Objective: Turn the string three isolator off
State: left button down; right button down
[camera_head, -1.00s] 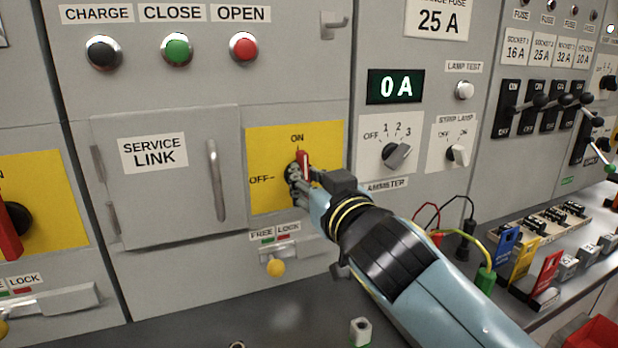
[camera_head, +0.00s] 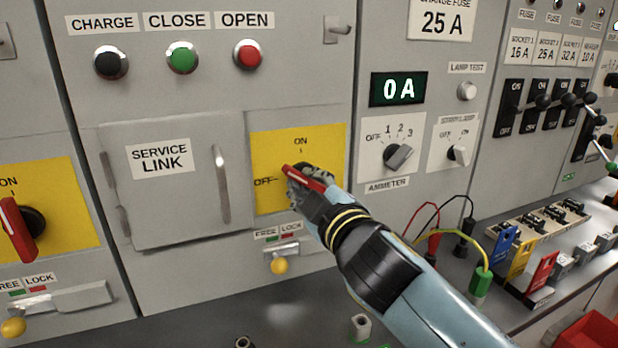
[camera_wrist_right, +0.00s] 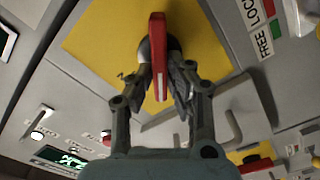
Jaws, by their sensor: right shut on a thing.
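The isolator's red handle (camera_head: 304,178) sits on a yellow plate (camera_head: 325,150) marked ON at the top and OFF at the left. The handle slants, its upper left end toward the OFF mark. My right gripper (camera_head: 302,186) is at the handle. In the right wrist view the two fingers (camera_wrist_right: 162,88) close on both sides of the red handle (camera_wrist_right: 157,50), with the black hub behind it. Below the plate is a FREE/LOCK slider (camera_head: 281,250) with a yellow knob (camera_head: 279,266). My left gripper is not in view.
Another red isolator handle (camera_head: 17,228) on a yellow plate is at the far left. The service link door (camera_head: 180,215) with its upright handle (camera_head: 221,170) is left of my gripper. An ammeter knob (camera_head: 398,156) and cables (camera_head: 465,245) are to the right.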

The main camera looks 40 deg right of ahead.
jog(key=n+p, duration=0.1)
jog(key=n, duration=0.2)
jog(key=shift+a+n, duration=0.1)
jog(key=shift+n, duration=0.3)
jog(key=shift+f+n+p, duration=0.25)
jog(key=shift+n+p, duration=0.1)
jog(key=shift+n, duration=1.45)
jog(key=c, duration=1.3)
grip_release()
jog(key=v, duration=1.2)
jog(key=shift+a, duration=0.1)
